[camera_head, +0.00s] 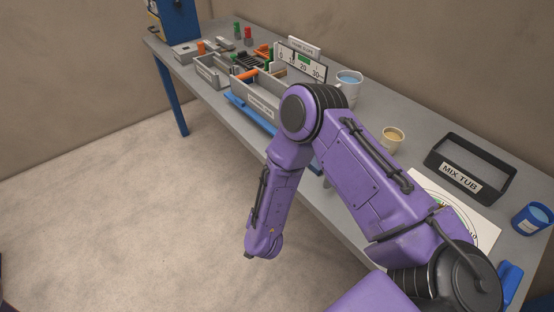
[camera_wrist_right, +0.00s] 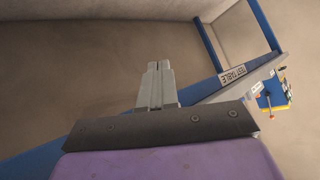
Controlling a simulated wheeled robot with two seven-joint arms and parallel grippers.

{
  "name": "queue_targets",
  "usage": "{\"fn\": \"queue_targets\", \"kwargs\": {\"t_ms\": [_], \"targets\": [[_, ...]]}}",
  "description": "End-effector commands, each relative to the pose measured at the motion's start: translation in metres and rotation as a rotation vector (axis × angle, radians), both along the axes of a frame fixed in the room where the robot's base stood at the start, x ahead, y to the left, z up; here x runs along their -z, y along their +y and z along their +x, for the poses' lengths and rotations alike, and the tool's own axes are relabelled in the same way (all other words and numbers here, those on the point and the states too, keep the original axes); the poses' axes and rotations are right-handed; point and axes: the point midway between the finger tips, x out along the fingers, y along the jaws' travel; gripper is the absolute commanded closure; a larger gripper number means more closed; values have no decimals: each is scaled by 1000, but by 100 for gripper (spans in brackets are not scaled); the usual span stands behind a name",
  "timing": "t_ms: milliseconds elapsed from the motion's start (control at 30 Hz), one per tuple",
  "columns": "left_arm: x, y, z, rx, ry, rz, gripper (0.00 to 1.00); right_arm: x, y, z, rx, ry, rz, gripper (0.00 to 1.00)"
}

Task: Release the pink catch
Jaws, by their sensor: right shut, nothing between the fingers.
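I cannot make out a pink catch in either view. A blue machine (camera_head: 176,20) stands at the far left end of the workbench (camera_head: 375,112), cut off by the top edge of the head view. My right gripper (camera_wrist_right: 159,66) is shut and empty in the wrist view, its two pale fingers together. In the head view my right arm reaches in from the lower right, bends at the elbow above the bench and hangs down over the floor in front of it; its fingers cannot be made out there. My left gripper is not in view.
The bench holds grey bins (camera_head: 258,97), a scale board (camera_head: 302,66), a clear cup of blue liquid (camera_head: 349,85), a tan cup (camera_head: 392,138), a black "MIX TUB" tray (camera_head: 473,151) and a blue cup (camera_head: 531,219). The floor (camera_head: 120,215) in front is clear.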

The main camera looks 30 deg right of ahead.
Motion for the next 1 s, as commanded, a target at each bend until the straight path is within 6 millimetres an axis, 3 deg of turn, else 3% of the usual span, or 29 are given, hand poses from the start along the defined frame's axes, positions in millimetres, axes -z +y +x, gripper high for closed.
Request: {"fn": "queue_targets", "kwargs": {"t_ms": [33, 100, 200, 300, 400, 533, 1000], "targets": [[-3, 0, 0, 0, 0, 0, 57, -42, 3, 55, 114, -107, -36, 100], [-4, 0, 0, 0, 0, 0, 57, -107, -3, 111, 329, -144, -110, 100], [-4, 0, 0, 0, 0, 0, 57, -169, -12, 131, 560, 59, -159, 100], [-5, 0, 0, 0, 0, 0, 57, -200, -7, 123, 624, 352, -134, 100], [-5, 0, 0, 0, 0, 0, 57, -213, 1, 111, 581, 588, -104, 100], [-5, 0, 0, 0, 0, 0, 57, -217, 6, 102, 505, 741, -103, 100], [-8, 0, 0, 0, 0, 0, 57, -209, -1, 98, 485, 772, -110, 100]]}}
